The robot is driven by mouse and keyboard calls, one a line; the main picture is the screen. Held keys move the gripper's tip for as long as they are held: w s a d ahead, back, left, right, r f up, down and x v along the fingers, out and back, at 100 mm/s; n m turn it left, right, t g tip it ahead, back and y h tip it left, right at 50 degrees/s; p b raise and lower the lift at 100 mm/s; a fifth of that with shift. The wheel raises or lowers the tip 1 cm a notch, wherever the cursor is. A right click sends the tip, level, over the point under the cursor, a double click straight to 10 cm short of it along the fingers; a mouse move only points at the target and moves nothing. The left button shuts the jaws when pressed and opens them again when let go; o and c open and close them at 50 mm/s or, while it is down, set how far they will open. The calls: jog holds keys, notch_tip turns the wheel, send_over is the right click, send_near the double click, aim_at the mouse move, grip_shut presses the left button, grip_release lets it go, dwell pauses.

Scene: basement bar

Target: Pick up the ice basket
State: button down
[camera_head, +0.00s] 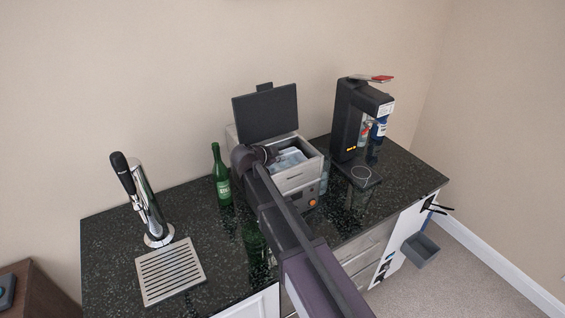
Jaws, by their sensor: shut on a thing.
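An ice maker (298,181) stands on the dark counter with its black lid (266,114) raised. The ice basket (289,156) shows in its opening, with pale, ice-like contents. My gripper (269,154) reaches into the left side of the opening and is shut on the ice basket. The fingertips are small and partly hidden by my arm, so the exact grip point is unclear. The basket still sits inside the machine, as far as I can see. My arm covers the front left of the ice maker.
A green bottle (222,178) stands close left of the ice maker. A black drink machine (350,122) stands to the right. A beer tap (149,205) and drip tray (170,271) are at the left. A grey bin (420,250) hangs on the cabinet's right side.

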jog(key=shift+r, duration=0.2)
notch_tip(320, 180, up, 18)
jog(key=p, duration=1.8)
jog(key=shift+f, duration=0.25)
